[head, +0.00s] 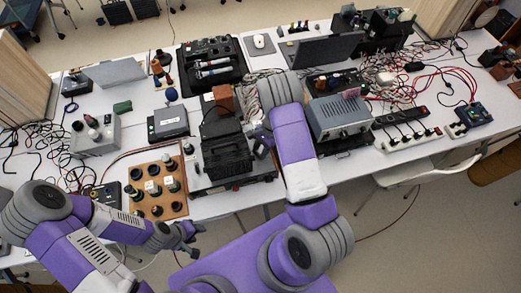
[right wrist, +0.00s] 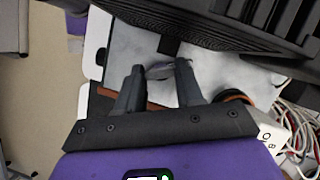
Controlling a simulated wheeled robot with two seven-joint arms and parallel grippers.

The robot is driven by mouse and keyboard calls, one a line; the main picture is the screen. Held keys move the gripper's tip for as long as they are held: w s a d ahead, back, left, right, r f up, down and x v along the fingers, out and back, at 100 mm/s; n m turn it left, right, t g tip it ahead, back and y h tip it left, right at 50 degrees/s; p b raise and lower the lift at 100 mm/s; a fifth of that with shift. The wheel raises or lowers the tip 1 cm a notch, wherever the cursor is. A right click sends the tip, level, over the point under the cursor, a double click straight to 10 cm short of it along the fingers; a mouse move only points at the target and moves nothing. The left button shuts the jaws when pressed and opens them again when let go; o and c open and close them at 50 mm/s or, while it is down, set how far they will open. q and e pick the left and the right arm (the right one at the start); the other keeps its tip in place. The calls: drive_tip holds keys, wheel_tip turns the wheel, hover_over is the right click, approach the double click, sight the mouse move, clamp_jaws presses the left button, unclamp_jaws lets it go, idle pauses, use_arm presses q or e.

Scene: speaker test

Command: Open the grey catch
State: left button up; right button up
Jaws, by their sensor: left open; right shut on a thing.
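The black ribbed box (head: 226,160) stands on a grey unit near the front middle of the table. It also shows in the right wrist view (right wrist: 200,22), along the top. The small grey catch (right wrist: 160,71) is beside the black box, between the fingertips of my right gripper (right wrist: 159,76), which is shut on it. In the head view my right gripper (head: 262,142) is at the right side of the black box, and the catch is too small to make out there. My left gripper (head: 190,239) is open and empty in front of the table edge.
A wooden board (head: 157,187) with several dark knobs lies left of the black box. A grey instrument (head: 340,117) stands to the right, past my right arm. Loose cables and a power strip (head: 408,138) crowd the right side.

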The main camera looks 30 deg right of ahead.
drive_tip(key=shift+m+t+b, duration=0.5)
drive_tip(key=shift+m+b, duration=0.05)
drive_tip(key=shift+m, duration=0.65)
drive_tip(key=shift+s+m+t+b, duration=0.1)
drive_tip(key=shift+m+t+b, duration=0.25)
drive_tip(key=shift+m, duration=0.85)
drive_tip(key=o, duration=1)
drive_tip(key=shift+o, duration=0.2)
drive_tip(key=v, duration=0.7)
drive_tip(key=shift+r+p, duration=0.3)
drive_tip(key=shift+p, duration=0.1)
drive_tip(key=shift+s+d, duration=0.1)
drive_tip(key=shift+d, duration=0.05)
